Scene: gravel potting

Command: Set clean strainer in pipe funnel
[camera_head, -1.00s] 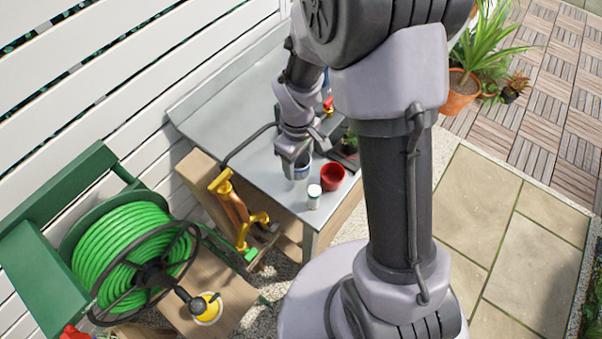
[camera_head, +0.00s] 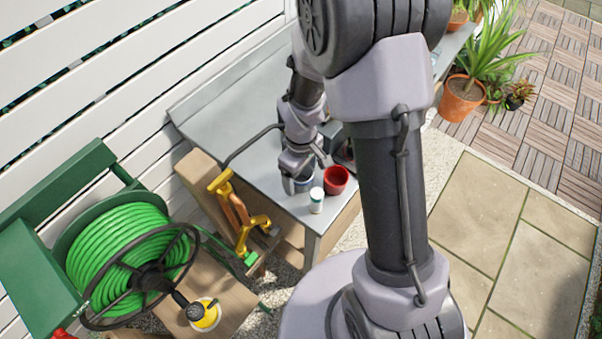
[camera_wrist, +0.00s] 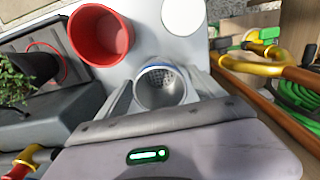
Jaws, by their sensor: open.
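A round cup with a blue rim and a grey, perforated inner wall (camera_wrist: 160,88) stands on the metal bench; it looks like a strainer or a cup with a strainer in it. My gripper (camera_wrist: 166,86) is open, with one finger on each side of the cup; I cannot tell whether they touch it. In the head view my gripper (camera_head: 303,176) is low over the bench and hides most of the blue-rimmed cup (camera_head: 304,184). A copper pipe with brass fittings (camera_head: 235,208) stands left of the bench. I cannot make out a funnel on it.
A red cup (camera_head: 336,180) and a white-lidded jar (camera_head: 317,200) stand close to the gripper on the bench (camera_head: 225,105). A dark tray with a plant (camera_wrist: 45,115) lies beside them. A green hose reel (camera_head: 130,250) is at the left. The back left of the bench is clear.

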